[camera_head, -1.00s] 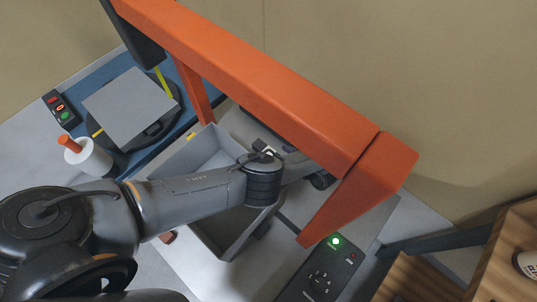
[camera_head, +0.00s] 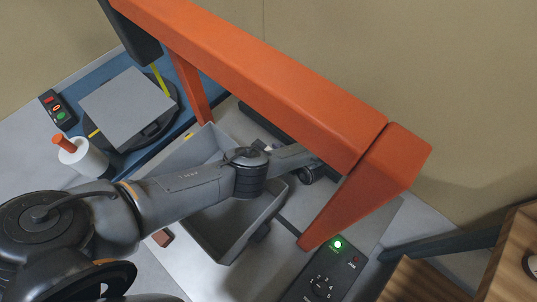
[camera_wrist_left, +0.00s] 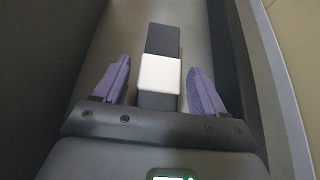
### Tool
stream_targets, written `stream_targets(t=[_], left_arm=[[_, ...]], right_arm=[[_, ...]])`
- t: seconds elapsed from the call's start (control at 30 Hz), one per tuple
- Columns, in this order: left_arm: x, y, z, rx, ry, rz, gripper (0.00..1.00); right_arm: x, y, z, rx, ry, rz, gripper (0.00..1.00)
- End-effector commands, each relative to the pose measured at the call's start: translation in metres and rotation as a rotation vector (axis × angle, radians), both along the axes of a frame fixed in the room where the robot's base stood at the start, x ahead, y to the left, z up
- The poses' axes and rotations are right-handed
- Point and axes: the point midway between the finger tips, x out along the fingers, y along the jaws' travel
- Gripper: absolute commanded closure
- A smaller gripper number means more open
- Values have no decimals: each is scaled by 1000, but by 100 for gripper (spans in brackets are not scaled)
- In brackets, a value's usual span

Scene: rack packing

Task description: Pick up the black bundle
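The black bundle (camera_wrist_left: 162,40) is a dark oblong block with a white band around its middle. In the left wrist view it lies on a grey surface. My left gripper (camera_wrist_left: 157,68) is open, with one purple finger on each side of the bundle and a visible gap to both. The near end of the bundle reaches toward the palm. In the head view my left arm reaches under the orange frame, and its fingers and the bundle are hidden behind the frame. My right gripper is in neither view.
An orange frame (camera_head: 260,75) spans over my left arm. A grey tray (camera_head: 225,250) lies beneath the forearm. Left of it are a grey square plate (camera_head: 128,103), a white spool (camera_head: 82,158) and a button box (camera_head: 58,110). A control panel (camera_head: 318,285) with a green light stands in front.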

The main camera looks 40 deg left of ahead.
Motion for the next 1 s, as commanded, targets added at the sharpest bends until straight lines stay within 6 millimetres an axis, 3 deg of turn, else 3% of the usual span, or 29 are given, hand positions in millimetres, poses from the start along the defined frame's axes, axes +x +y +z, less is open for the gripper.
stream_targets(t=[0.03, 0.37, 0.77, 1.0], left_arm=[[0, 0, 0, 0, 0, 0, 38], [0, 0, 0, 1, -1, 0, 86], [0, 0, 6, 1, -1, 0, 86], [1, 0, 30, 1, -1, 0, 86]], right_arm=[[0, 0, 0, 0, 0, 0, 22], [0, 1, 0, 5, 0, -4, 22], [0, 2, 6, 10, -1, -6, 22], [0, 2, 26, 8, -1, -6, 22]])
